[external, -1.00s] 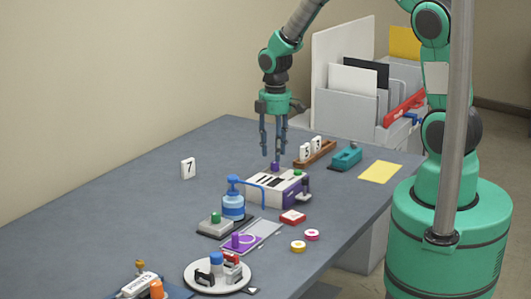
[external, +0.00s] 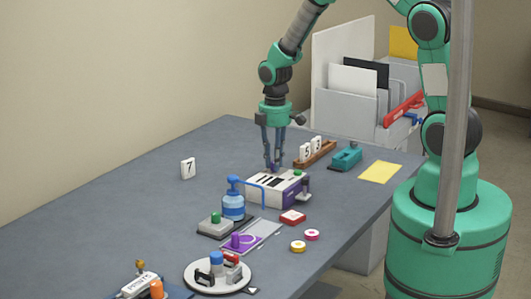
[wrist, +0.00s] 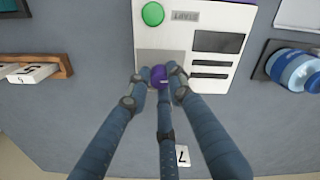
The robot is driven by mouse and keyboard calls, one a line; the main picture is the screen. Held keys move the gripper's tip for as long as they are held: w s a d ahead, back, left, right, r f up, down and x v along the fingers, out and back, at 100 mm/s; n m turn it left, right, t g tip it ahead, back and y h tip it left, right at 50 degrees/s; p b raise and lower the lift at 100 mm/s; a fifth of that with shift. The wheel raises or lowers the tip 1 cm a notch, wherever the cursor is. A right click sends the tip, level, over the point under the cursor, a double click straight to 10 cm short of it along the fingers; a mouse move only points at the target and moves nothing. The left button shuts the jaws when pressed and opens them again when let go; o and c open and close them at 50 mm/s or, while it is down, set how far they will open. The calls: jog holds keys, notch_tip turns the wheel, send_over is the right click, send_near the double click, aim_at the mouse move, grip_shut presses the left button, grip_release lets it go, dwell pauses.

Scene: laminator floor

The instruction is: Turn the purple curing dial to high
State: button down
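The purple dial (wrist: 159,77) is a small knob at the edge of the white machine (wrist: 212,45). In the external view the white machine (external: 268,193) stands mid-table, with the dial (external: 275,167) at its far side. My gripper (wrist: 159,74) has its fingertips close around the dial, one on each side and another finger behind it. The fingers have drawn in and appear to hold the dial. In the external view my gripper (external: 275,165) points straight down. The dial's pointer and any setting marks are hidden or too small to read.
A green button (wrist: 152,14) sits on the machine near the dial. A wooden rack with number tiles (external: 316,155) is close to my gripper's right. A tile marked 7 (external: 188,168) stands left.

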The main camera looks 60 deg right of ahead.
jog(key=shift+m, duration=0.3)
jog(key=m+p, duration=0.1)
jog(key=m, duration=0.4)
jog(key=m+p, duration=0.1)
jog(key=m, duration=0.4)
jog(key=shift+m, duration=0.3)
jog(key=m, duration=0.5)
jog(key=shift+p, duration=0.35)
jog(key=m, duration=0.6)
jog(key=shift+m, duration=0.3)
jog(key=c, duration=1.5)
grip_release()
jog(key=shift+c, duration=0.2)
